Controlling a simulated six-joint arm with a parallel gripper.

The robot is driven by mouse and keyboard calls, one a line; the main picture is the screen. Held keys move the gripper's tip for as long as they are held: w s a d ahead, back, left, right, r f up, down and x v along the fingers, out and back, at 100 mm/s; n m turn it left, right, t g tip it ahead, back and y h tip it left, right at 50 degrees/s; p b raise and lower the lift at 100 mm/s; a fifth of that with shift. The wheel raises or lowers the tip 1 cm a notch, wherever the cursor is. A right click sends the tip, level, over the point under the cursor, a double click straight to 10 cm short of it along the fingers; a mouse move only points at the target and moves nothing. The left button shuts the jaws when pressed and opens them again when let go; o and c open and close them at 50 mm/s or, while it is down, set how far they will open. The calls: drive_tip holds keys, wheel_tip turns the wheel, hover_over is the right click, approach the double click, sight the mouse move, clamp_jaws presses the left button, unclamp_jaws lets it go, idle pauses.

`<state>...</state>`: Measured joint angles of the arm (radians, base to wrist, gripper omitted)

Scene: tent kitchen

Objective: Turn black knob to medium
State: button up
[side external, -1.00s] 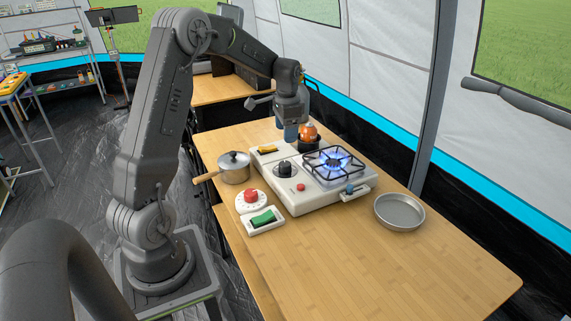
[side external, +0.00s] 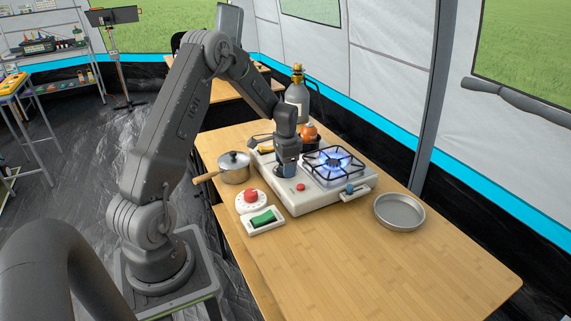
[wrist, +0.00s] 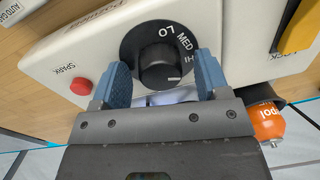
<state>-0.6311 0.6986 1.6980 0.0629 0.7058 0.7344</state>
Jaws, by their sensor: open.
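The black knob (wrist: 158,75) sits on a dial marked LO, MED and HI in the wrist view. A short white mark on the knob's face lies on the HI side, just below the HI label. My gripper (wrist: 164,72) is open, with one blue finger on each side of the knob and visible gaps between. In the side view my gripper (side external: 287,172) is down over the white stove (side external: 325,192), hiding the knob. The burner (side external: 335,161) is lit with a blue flame.
The red spark button (wrist: 80,86) is left of the dial, and a yellow lever (wrist: 298,28) is right. On the table are a lidded pot (side external: 235,168), a red-knobbed timer (side external: 250,199), a green switch (side external: 264,219) and an empty pan (side external: 399,211).

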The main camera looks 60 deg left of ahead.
drive_tip(key=c, duration=0.9)
drive_tip(key=shift+n, duration=0.3)
drive_tip(key=n, duration=0.3)
drive_tip(key=shift+n, duration=2.1)
drive_tip(key=o, duration=0.9)
